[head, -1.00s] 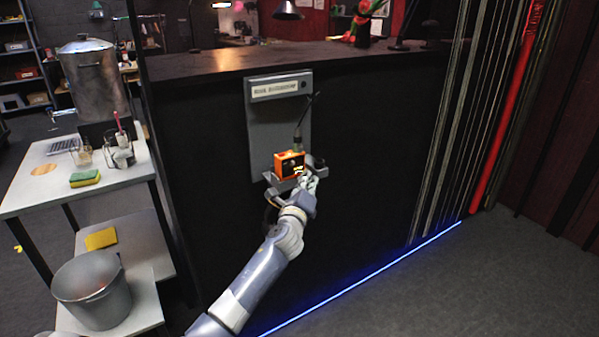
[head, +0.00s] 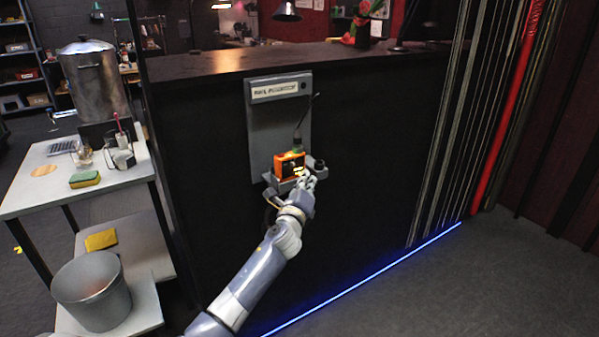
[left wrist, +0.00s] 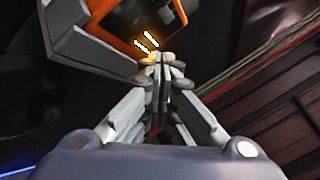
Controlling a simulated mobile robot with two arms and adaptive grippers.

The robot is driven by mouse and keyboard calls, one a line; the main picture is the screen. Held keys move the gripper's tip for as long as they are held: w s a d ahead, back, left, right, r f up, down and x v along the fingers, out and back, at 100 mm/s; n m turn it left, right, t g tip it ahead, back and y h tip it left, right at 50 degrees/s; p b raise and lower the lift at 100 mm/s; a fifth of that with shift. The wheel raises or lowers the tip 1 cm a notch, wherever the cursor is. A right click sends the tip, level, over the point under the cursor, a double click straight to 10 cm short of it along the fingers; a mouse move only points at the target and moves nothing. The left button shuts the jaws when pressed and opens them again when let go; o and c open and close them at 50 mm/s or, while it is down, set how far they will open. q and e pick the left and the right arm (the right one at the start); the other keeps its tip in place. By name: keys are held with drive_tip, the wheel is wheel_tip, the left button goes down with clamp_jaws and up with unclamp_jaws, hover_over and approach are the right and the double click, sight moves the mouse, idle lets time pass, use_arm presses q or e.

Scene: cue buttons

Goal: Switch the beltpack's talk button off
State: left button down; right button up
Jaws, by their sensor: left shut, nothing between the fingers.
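The orange beltpack (head: 289,165) sits on a small ledge of a grey wall plate, with a cable rising from its top. It also shows at the top of the left wrist view (left wrist: 113,22), with two bright lit bars on its dark face. My left gripper (head: 308,180) is just in front of the beltpack's lower right part. In the left wrist view its fingertips (left wrist: 163,60) are together and empty, close to the lit bars. I cannot tell whether they touch the beltpack. The talk button itself is not clear to make out. My right gripper is not in view.
The grey plate (head: 262,130) with a label is fixed to a black counter front (head: 375,140). A white shelf table (head: 40,190) with a sponge, cups and a bucket (head: 92,290) stands at left. Ropes hang at right. The floor in front is clear.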

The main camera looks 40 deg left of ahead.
use_arm(q)
drive_tip(key=shift+a, duration=0.1)
idle(0.5)
drive_tip(key=shift+w+a, duration=0.15)
drive_tip(key=shift+a, duration=0.15)
drive_tip(key=shift+w+a, duration=0.1)
drive_tip(key=shift+a, duration=0.05)
idle(0.4)
drive_tip(key=shift+s+d, duration=0.3)
drive_tip(key=shift+d, duration=0.3)
drive_tip(key=d, duration=0.1)
drive_tip(key=s+d+p, duration=0.1)
drive_tip(key=d, duration=0.1)
drive_tip(key=s+d, duration=0.1)
drive_tip(key=d, duration=0.1)
drive_tip(key=shift+s+d, duration=0.15)
drive_tip(key=shift+d, duration=0.1)
